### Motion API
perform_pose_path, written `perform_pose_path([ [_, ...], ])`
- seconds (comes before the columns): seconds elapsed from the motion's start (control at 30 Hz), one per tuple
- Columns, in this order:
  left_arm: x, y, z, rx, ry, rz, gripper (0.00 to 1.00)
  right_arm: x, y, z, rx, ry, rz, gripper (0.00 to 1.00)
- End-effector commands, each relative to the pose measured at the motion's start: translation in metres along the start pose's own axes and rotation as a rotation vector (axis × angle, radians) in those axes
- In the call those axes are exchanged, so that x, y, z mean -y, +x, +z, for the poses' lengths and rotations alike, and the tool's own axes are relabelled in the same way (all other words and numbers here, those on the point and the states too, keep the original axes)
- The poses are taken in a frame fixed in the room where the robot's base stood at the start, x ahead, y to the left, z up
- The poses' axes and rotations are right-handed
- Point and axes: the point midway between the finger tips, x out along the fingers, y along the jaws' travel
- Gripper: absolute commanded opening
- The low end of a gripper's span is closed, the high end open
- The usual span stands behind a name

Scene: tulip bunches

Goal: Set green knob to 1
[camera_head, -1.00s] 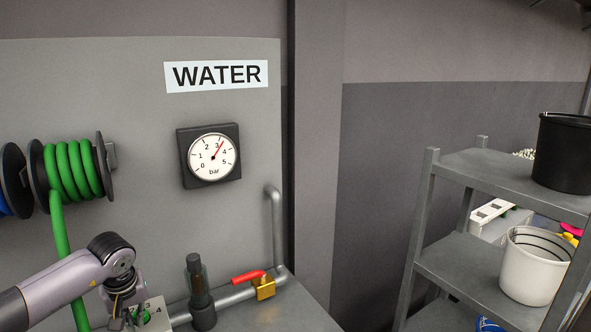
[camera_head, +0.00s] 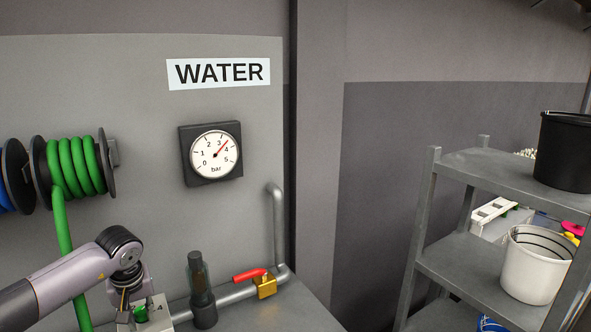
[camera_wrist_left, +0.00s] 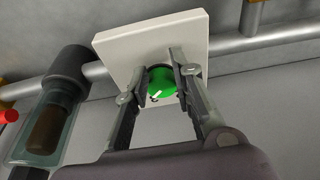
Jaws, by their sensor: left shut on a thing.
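The green knob (camera_wrist_left: 160,84) is round with a small white mark and sits on a pale square plate (camera_wrist_left: 118,46). My left gripper (camera_wrist_left: 158,68) has its two fingers on either side of the knob and is shut on it. In the head view the knob (camera_head: 141,314) shows at the bottom edge, partly hidden by my left gripper (camera_head: 130,304), on its pale plate (camera_head: 157,303). I cannot read which number the knob's mark points at. My right gripper is not in view.
Right of the plate stand a dark capped cylinder (camera_head: 199,283) and a brass valve with a red handle (camera_head: 250,276) on a grey pipe. A gauge (camera_head: 213,153) reads between 3 and 4 bar. A green hose (camera_head: 66,247) hangs behind my arm. A shelf (camera_head: 462,258) stands right.

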Motion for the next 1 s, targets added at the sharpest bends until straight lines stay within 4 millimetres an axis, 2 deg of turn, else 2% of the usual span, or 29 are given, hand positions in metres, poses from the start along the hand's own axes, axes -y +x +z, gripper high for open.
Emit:
perform_pose_path([
  [0.03,-0.015,-0.004,0.002,-0.006,0.019,0.036,0.0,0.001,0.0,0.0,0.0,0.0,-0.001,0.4],
  [0.43,-0.012,-0.011,0.007,-0.007,0.014,0.032,0.0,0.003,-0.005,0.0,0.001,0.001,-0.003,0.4],
  [0.83,-0.007,-0.054,-0.004,-0.005,0.009,0.022,0.0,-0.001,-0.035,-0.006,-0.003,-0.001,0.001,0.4],
  [1.0,-0.006,-0.062,-0.006,-0.003,0.009,0.019,0.0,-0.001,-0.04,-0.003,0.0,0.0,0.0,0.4],
])
